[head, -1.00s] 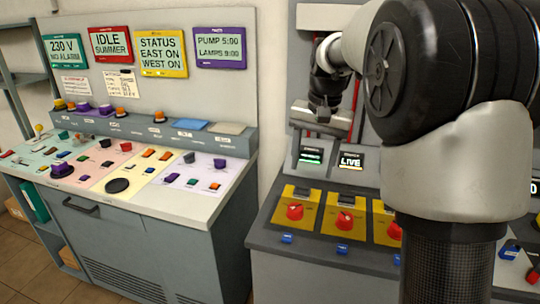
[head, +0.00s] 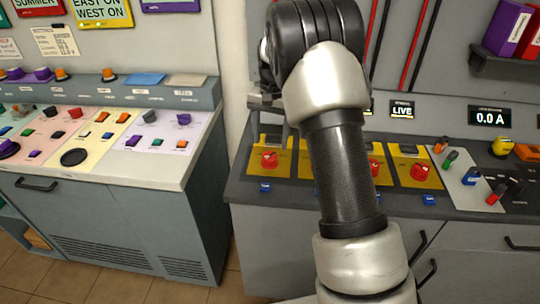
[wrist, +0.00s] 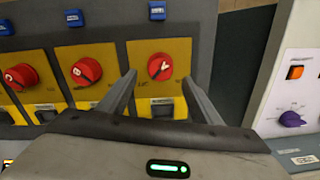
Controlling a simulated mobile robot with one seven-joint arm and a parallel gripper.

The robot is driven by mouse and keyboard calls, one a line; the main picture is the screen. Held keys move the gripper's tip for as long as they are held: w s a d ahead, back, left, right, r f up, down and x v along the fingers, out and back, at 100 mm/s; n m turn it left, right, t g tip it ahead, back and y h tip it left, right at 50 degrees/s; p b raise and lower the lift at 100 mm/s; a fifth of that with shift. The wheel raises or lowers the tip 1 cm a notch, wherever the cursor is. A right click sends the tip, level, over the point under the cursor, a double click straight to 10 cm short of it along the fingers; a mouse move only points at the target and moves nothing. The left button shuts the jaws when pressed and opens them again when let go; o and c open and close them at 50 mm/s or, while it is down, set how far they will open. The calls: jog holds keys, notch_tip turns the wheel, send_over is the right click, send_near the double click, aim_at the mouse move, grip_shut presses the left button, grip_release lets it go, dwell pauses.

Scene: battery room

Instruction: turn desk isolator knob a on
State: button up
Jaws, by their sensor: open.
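Several red isolator knobs on yellow plates line the dark desk panel. The leftmost red knob (head: 269,160) in the head view appears to be the rightmost red knob (wrist: 161,67) in the wrist view, with a pale mark on its face. Whether this is knob a, I cannot read. My gripper (wrist: 160,79) is open, its two fingers reaching toward either side of this knob. Contact is not visible. In the head view my arm hides much of the gripper and part of the knob row.
Another red knob (wrist: 87,72) sits beside it. Blue tags (head: 265,187) line the panel's front. A display (head: 402,110) reads LIVE. The left control desk (head: 150,175) stands across a narrow gap. Coloured levers (head: 450,158) are at the right.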

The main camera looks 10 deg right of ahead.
aim_at(270, 155)
notch_tip(270, 155, down, 7)
jog(key=shift+a+r, duration=0.1)
dwell(0.3)
jog(key=shift+w, duration=0.1)
jog(key=c, duration=1)
